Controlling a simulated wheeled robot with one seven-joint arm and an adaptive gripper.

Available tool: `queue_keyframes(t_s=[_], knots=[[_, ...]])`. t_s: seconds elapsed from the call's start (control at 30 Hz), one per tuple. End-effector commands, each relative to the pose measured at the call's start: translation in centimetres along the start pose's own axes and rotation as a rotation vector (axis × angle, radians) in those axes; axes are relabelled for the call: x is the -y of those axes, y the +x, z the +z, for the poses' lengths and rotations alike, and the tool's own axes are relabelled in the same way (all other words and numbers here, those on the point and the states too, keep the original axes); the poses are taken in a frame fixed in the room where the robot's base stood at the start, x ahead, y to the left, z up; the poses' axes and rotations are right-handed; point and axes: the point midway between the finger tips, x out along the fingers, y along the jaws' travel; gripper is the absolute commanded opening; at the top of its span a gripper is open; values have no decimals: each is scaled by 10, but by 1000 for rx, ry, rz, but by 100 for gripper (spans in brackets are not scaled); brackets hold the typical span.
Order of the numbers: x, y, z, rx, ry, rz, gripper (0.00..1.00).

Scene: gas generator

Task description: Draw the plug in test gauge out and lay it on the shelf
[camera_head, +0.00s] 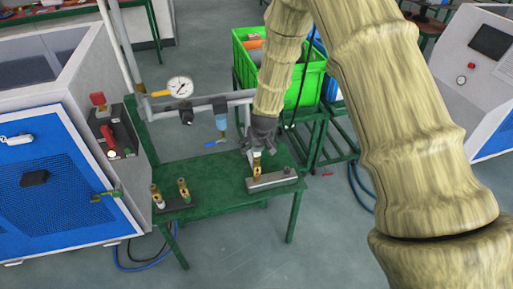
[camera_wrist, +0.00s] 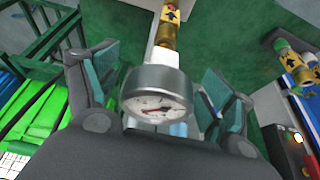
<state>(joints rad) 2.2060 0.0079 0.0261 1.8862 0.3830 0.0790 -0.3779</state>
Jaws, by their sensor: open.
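The plug-in test gauge (camera_wrist: 155,96), a round silver dial with a white face, lies between my gripper's fingers in the wrist view. Its white stem runs toward a brass fitting with a yellow arrow label (camera_wrist: 167,30). In the head view this brass fitting (camera_head: 257,172) stands upright on a grey metal block (camera_head: 273,181) at the right of the green shelf (camera_head: 222,176). My gripper (camera_wrist: 160,80) is open, with one finger on each side of the gauge and gaps visible. In the head view my gripper (camera_head: 262,138) is just above the fitting and mostly hides the gauge.
Two brass fittings (camera_head: 170,190) stand on a dark block at the shelf's left. A pipe with another dial gauge (camera_head: 180,87) and a blue filter (camera_head: 220,112) runs behind. A green crate (camera_head: 308,82) is behind my arm. The shelf's middle is clear.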

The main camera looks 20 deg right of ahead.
Motion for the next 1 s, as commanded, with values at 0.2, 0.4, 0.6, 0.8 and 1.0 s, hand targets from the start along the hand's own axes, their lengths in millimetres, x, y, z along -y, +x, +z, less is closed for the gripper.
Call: queue_keyframes(t_s=[0.2, 0.4, 0.6, 0.8, 1.0], knots=[[0, 0, 0, 0, 0, 0, 57], [0, 0, 0, 0, 0, 0, 20], [0, -1, -1, -1, 0, 0, 12], [0, -5, -2, -1, 0, 0, 12], [0, -9, -4, -1, 0, 0, 12]])
